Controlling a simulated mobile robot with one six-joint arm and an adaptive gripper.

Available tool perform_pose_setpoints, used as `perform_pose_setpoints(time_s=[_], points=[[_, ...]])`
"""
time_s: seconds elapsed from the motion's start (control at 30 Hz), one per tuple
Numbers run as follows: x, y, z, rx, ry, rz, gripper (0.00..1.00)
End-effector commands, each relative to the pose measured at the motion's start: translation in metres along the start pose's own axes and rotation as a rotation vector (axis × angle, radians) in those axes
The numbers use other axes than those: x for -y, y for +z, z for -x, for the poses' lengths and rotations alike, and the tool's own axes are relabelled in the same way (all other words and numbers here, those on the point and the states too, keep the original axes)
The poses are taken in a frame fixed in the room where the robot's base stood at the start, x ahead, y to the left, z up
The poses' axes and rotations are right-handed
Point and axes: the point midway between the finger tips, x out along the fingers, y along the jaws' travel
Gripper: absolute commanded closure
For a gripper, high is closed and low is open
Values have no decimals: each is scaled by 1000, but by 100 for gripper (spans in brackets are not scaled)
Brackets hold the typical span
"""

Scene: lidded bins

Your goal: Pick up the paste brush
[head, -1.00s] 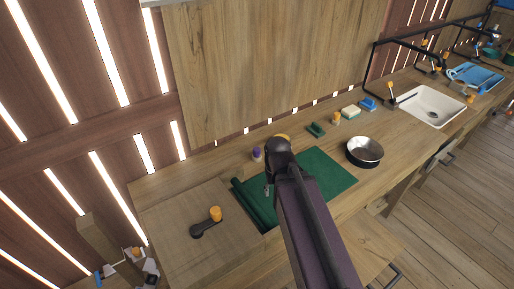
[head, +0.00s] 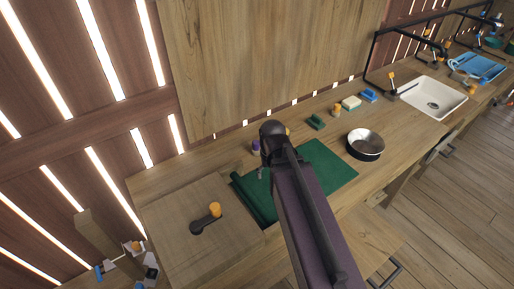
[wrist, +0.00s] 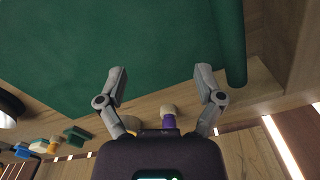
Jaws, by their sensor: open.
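A small upright purple item with a pale top (head: 255,147) stands on the counter behind the green mat, close to my arm's end. In the wrist view it shows just beyond the mat's edge (wrist: 168,112), partly hidden by my gripper body. I cannot tell for sure whether it is the paste brush. My gripper (wrist: 161,72) is open and empty, its fingers spread over the green mat (wrist: 150,40). In the head view my arm hides most of the gripper and part of the mat (head: 320,168).
A green block (head: 316,122), an orange-topped item (head: 337,110) and sponges (head: 351,103) line the back. A sink (head: 430,97) lies far right.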

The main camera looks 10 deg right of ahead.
Motion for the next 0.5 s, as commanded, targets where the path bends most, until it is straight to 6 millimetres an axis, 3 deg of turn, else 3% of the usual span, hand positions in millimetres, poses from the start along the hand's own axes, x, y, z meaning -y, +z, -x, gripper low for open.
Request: perform_pose_setpoints(time_s=[0.5], points=[[12,-180,60,0,0,-290,13]])
